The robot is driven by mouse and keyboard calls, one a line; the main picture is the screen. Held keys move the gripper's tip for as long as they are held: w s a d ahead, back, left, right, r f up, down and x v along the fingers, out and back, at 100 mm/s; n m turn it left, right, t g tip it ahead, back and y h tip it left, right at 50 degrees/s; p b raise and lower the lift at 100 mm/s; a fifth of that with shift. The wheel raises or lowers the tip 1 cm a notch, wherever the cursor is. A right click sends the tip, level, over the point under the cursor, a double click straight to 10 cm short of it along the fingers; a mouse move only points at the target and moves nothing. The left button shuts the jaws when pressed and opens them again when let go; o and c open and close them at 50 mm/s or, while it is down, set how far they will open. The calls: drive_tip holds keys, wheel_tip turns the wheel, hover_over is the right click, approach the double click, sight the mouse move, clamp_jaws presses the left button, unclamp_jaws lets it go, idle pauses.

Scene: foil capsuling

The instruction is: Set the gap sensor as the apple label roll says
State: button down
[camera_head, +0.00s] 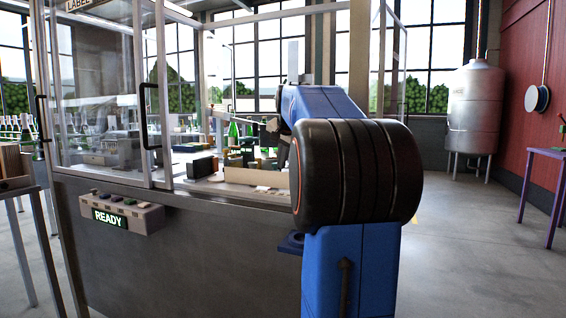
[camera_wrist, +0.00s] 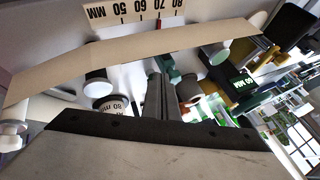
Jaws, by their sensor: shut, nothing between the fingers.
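In the wrist view my gripper (camera_wrist: 160,88) is shut and empty, its grey fingers close together near the middle of the picture. A tan scale plate (camera_wrist: 133,12) marked in MM with numbers from 50 to 80 is at the top. A small dark box with a green-lit display (camera_wrist: 243,83) is to the right; its tilted figures are hard to read. A pale round tag with "mm" lettering (camera_wrist: 110,106) is left of the fingers, partly hidden. I cannot tell for sure which part is the gap sensor or the apple roll. In the head view my arm hides the gripper.
A long tan strip (camera_wrist: 120,48) crosses the wrist view beyond the fingers. A white-topped dark cylinder (camera_wrist: 99,82) and a pale green one (camera_wrist: 218,54) stand nearby. In the head view the guarded machine has a READY panel (camera_head: 110,217) and open floor to its right.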

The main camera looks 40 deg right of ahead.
drive_tip(key=shift+w+a, duration=0.35)
drive_tip(key=shift+w, duration=0.5)
drive_tip(key=shift+w+a, duration=0.35)
drive_tip(key=shift+w, duration=0.5)
drive_tip(key=shift+s, duration=0.1)
